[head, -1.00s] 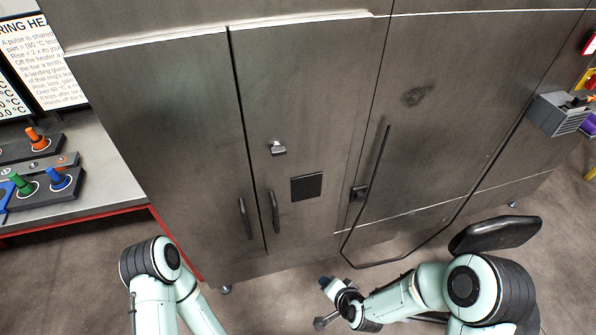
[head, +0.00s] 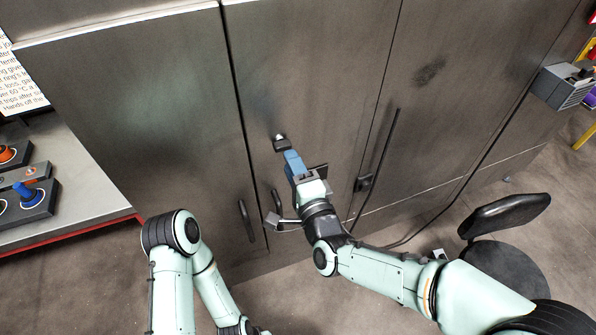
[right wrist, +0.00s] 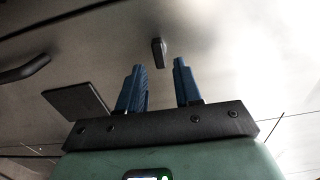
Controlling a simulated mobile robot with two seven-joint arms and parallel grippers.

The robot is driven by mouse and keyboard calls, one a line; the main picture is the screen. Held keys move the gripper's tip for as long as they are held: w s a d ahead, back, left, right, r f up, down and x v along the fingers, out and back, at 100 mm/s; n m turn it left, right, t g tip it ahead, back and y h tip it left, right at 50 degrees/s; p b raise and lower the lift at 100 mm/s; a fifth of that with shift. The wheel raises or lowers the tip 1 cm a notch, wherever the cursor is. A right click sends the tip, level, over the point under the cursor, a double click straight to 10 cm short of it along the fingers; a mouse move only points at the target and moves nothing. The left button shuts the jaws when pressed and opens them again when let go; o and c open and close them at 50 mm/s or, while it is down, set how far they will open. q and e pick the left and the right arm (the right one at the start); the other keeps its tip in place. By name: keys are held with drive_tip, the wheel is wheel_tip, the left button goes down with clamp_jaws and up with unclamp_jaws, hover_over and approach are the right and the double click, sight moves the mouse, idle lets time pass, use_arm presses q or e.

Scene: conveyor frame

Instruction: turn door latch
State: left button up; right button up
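The door latch (head: 281,143) is a small metal turn piece on the dark grey cabinet door (head: 310,90). In the right wrist view the latch (right wrist: 158,48) shows as a small dark bar just beyond the fingertips, between them in the picture. My right gripper (head: 291,157) is raised in front of the door, just below the latch in the head view. Its two blue fingers are apart and empty in the right wrist view (right wrist: 158,64). I see no contact with the latch. My left arm is at the bottom of the head view; its gripper does not show.
Two dark vertical handles stand below the latch, one on the left door (head: 246,221) and one partly behind my right gripper. A black square plate (right wrist: 78,100) is beside the gripper. A long dark bar (head: 385,150) runs at the right. A workbench (head: 85,205) stands left.

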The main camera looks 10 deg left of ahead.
sight(284, 149)
drive_tip(key=x, duration=0.5)
drive_tip(key=shift+s+f+b, duration=0.1)
drive_tip(key=shift+b, duration=0.25)
clamp_jaws()
drive_tip(key=m, duration=0.3)
drive_tip(key=shift+d, duration=0.2)
drive_tip(key=m, duration=1.3)
drive_tip(key=shift+f+m, duration=0.1)
drive_tip(key=shift+m, duration=0.3)
drive_tip(key=shift+c, duration=1)
unclamp_jaws()
drive_tip(key=shift+a+m, duration=0.1)
drive_tip(key=shift+m, duration=0.3)
drive_tip(key=o, duration=0.4)
drive_tip(key=shift+o, duration=0.2)
